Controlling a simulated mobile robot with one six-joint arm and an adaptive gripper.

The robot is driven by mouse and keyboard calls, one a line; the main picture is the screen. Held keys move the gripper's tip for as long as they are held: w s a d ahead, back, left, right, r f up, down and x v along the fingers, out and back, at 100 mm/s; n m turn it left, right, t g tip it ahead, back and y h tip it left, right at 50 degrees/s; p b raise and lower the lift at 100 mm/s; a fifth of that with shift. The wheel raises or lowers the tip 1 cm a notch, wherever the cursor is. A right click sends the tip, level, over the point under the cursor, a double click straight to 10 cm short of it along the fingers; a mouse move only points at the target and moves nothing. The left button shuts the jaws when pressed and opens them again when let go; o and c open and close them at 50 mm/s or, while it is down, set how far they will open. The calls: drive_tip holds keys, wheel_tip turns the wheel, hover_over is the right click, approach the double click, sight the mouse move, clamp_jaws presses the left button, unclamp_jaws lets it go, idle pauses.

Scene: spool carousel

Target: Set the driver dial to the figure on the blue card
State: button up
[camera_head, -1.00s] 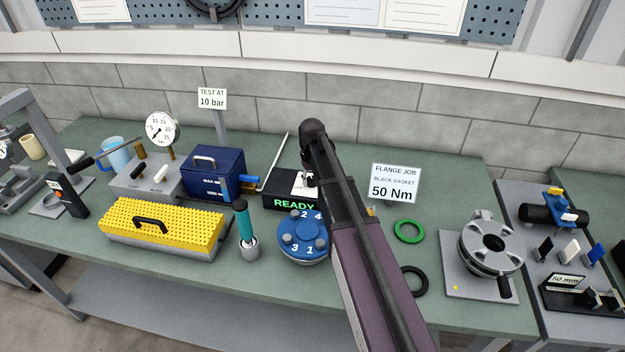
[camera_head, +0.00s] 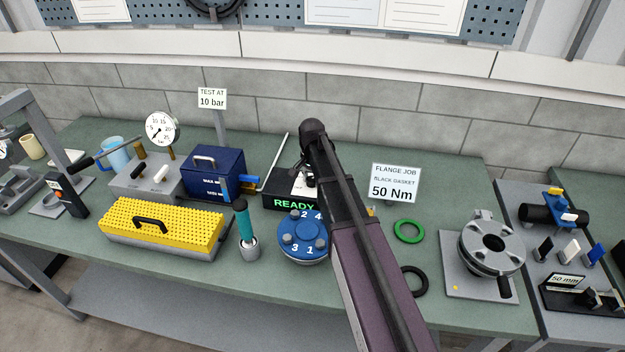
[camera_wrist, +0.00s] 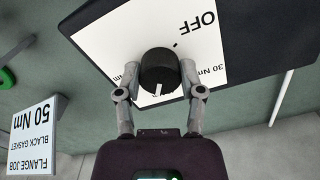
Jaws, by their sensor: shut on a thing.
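The driver dial is a round black knob (camera_wrist: 159,70) with a white pointer line, on a white plate (camera_wrist: 105,40) of a dark box. My gripper (camera_wrist: 158,78) is shut on the knob, one finger on each side. In the wrist view the pointer points down, between "30 Nm" at right and a partly hidden "Nm" label at left; "OFF" is at upper right. The figure at the pointer is hidden. In the head view the box (camera_head: 270,202) shows green "READY", and my arm covers part of it. The card (camera_head: 396,184), pale with a bluish edge, reads "FLANGE JOB, BLACK GASKET, 50 Nm".
A blue numbered flange (camera_head: 303,250) and a teal-handled tool (camera_head: 244,222) stand in front of the box. A green ring (camera_head: 408,231) and a black ring (camera_head: 416,281) lie to the right. A blue case (camera_head: 213,174) and yellow perforated cover (camera_head: 160,225) are left.

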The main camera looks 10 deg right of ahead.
sight(312, 178)
drive_tip(key=m, duration=0.5)
drive_tip(key=shift+s+m, duration=0.2)
drive_tip(key=shift+m, duration=0.1)
drive_tip(key=m, duration=0.5)
drive_tip(key=shift+m, duration=0.4)
drive_tip(key=o, duration=1.2)
drive_tip(key=shift+c, duration=0.2)
drive_tip(key=shift+w, duration=0.1)
wheel_tip(312, 178, up, 9)
drive_tip(key=p, duration=0.9)
drive_tip(key=shift+w+r, duration=0.1)
drive_tip(key=shift+r, duration=0.05)
